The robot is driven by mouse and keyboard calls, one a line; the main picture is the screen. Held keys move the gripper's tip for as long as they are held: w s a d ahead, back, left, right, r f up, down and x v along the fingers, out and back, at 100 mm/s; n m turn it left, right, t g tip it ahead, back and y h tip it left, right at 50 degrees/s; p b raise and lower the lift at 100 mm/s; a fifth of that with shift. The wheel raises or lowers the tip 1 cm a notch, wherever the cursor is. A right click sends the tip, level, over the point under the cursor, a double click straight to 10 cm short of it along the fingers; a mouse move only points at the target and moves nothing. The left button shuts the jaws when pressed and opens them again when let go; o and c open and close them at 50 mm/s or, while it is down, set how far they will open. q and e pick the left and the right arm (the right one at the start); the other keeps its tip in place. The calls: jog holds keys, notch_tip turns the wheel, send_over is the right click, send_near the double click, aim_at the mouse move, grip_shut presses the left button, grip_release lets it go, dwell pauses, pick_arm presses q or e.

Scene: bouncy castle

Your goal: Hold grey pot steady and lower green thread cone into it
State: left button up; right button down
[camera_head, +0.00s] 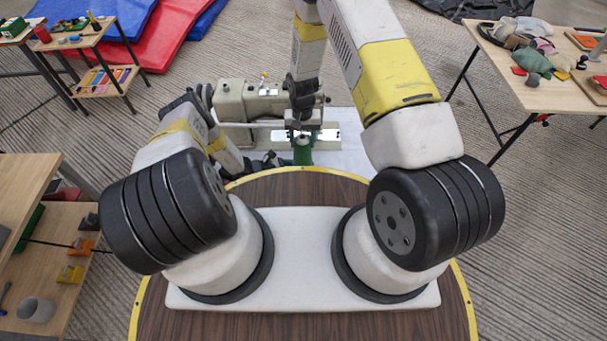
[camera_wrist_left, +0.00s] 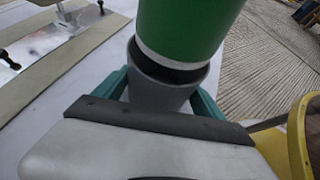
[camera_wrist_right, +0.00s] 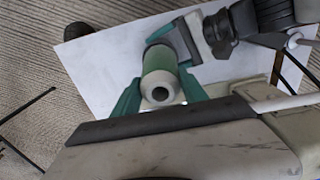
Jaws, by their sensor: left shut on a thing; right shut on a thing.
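The grey pot (camera_wrist_left: 165,92) stands upright between the teal fingers of my left gripper (camera_wrist_left: 160,98), which is shut on it. The green thread cone (camera_wrist_left: 188,28) is over the pot's mouth, its white lower band at the rim and dark pot interior showing beneath. I cannot tell whether its base is inside the rim. My right gripper (camera_wrist_right: 160,92) is shut on the green thread cone (camera_wrist_right: 158,62), whose pale end with a hole faces the camera. In the head view my right gripper (camera_head: 302,122) is above the cone (camera_head: 302,153); the pot is hidden there.
A beige sewing machine (camera_head: 245,100) stands on the white tabletop (camera_head: 350,152) just behind the grippers. Side tables with small items stand at the right (camera_head: 545,92) and left (camera_head: 100,42). The tabletop to the right of the cone is clear.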

jog(key=shift+f, duration=0.1)
dwell(0.6)
jog(key=shift+f, duration=0.4)
jog(key=shift+f, duration=0.1)
jog(key=shift+f, duration=0.7)
jog(key=shift+f, duration=0.1)
jog(key=shift+f, duration=0.8)
jog(key=shift+r, duration=3)
